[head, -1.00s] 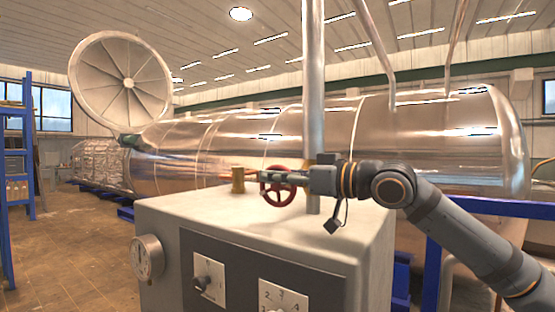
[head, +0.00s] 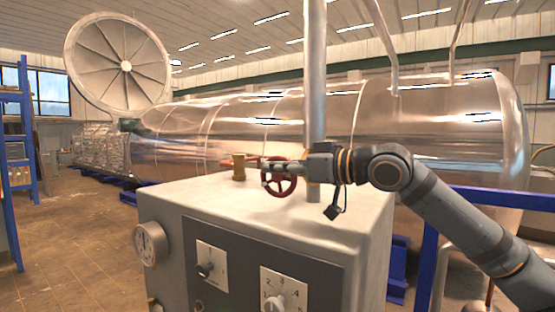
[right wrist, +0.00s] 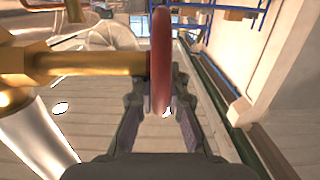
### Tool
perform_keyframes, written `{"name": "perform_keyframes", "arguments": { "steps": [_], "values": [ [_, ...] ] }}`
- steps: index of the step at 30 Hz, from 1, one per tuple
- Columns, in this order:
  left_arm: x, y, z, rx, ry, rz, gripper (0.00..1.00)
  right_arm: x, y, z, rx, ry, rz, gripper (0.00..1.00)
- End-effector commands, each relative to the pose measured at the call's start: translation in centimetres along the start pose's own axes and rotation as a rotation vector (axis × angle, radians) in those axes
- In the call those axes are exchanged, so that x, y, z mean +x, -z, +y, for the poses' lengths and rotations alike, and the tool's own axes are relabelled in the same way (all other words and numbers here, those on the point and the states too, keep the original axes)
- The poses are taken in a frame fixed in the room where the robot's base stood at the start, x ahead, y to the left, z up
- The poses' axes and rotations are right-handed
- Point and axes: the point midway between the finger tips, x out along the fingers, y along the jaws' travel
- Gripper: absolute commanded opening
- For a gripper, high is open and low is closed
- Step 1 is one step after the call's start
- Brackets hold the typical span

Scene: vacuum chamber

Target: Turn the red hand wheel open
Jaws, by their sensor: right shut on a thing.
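The red hand wheel (head: 279,186) sits on a brass stem above the top of the grey cabinet, beside the upright metal pipe. My right gripper (head: 270,167) reaches it from the right, its fingers at the upper part of the rim. In the right wrist view the red wheel (right wrist: 161,60) is seen edge-on, with its rim between the two fingers (right wrist: 160,108). The brass stem (right wrist: 80,64) runs left from the wheel. The gripper is shut on the rim; the exact finger contact is hard to see. My left gripper is not in view.
The grey cabinet (head: 290,212) carries a round gauge (head: 150,243) and two knob panels in front. The upright pipe (head: 315,90) stands close to the wheel. A large metal chamber (head: 240,130) lies behind, its round door open at the left. Blue rails (head: 480,197) are at the right.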

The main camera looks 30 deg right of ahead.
Motion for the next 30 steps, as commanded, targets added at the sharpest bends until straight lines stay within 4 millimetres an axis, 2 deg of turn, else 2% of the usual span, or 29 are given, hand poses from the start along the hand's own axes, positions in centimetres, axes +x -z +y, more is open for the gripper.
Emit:
{"name": "perform_keyframes", "arguments": {
  "steps": [7,8,12,23,30],
  "values": [
    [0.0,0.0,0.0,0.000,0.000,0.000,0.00,0.0,0.0,0.1,0.000,-0.001,-0.001,0.00],
    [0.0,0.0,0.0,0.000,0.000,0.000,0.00,0.0,0.0,0.1,0.000,-0.001,-0.001,0.16],
    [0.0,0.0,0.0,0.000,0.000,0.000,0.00,0.0,0.0,0.0,0.000,-0.001,-0.001,0.35],
    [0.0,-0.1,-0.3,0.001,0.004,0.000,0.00,-0.1,0.1,0.1,0.001,0.000,0.001,0.36],
    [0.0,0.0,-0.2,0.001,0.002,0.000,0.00,-0.4,1.3,0.3,0.002,0.004,0.015,0.36]
  ]
}}
